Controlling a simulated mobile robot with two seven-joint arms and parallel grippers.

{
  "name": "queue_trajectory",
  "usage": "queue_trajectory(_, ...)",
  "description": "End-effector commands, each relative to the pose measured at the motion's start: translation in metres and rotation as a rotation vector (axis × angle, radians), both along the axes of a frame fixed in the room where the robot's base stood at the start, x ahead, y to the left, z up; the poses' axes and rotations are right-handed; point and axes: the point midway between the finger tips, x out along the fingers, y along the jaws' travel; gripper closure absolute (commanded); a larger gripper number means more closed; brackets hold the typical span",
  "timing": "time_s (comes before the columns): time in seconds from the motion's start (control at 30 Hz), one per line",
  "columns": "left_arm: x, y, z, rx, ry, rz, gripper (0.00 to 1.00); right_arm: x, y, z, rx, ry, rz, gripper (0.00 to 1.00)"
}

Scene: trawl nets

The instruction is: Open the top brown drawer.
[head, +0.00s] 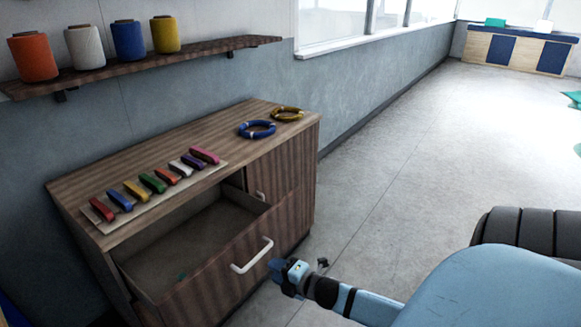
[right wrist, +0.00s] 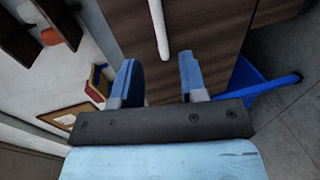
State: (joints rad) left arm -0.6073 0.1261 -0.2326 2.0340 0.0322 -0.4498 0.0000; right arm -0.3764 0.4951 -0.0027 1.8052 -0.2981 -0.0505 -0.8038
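The top brown drawer (head: 210,283) of the wooden cabinet stands pulled out, with its inside showing in the head view. Its white handle (head: 252,255) is on the front face. My right gripper (head: 280,268) is just right of the handle, apart from it. In the right wrist view, the two blue fingers of my right gripper (right wrist: 160,78) are spread with nothing between them. The white handle (right wrist: 159,28) lies beyond the fingertips there, against the brown drawer front (right wrist: 205,35). My left gripper is not in view.
The cabinet top (head: 225,145) holds a board with several coloured pieces, a blue ring (head: 257,129) and a yellow ring (head: 287,114). A wall shelf (head: 150,62) with several spools hangs above. A dark rounded object (head: 530,232) stands at right.

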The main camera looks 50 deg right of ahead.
Motion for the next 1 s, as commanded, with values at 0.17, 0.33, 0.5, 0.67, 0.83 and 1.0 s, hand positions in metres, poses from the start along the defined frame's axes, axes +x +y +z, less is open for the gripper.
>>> queue_trajectory(0.17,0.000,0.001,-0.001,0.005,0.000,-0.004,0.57,-0.031,-0.002,0.005,0.000,0.003,-0.001,0.61)
queue_trajectory(0.33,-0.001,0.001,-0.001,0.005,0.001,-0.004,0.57,-0.044,-0.004,0.009,0.000,0.000,-0.001,0.61)
queue_trajectory(0.5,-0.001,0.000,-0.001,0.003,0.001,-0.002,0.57,-0.048,-0.004,0.010,0.000,0.000,0.000,0.61)
queue_trajectory(0.67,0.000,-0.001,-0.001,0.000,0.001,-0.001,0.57,-0.047,-0.004,0.010,0.000,0.000,0.000,0.61)
queue_trajectory(0.83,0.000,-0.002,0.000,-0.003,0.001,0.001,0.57,-0.047,-0.004,0.010,0.000,0.000,0.000,0.61)
queue_trajectory(1.0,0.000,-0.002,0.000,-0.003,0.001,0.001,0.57,-0.047,-0.003,0.009,0.004,0.001,-0.002,0.61)
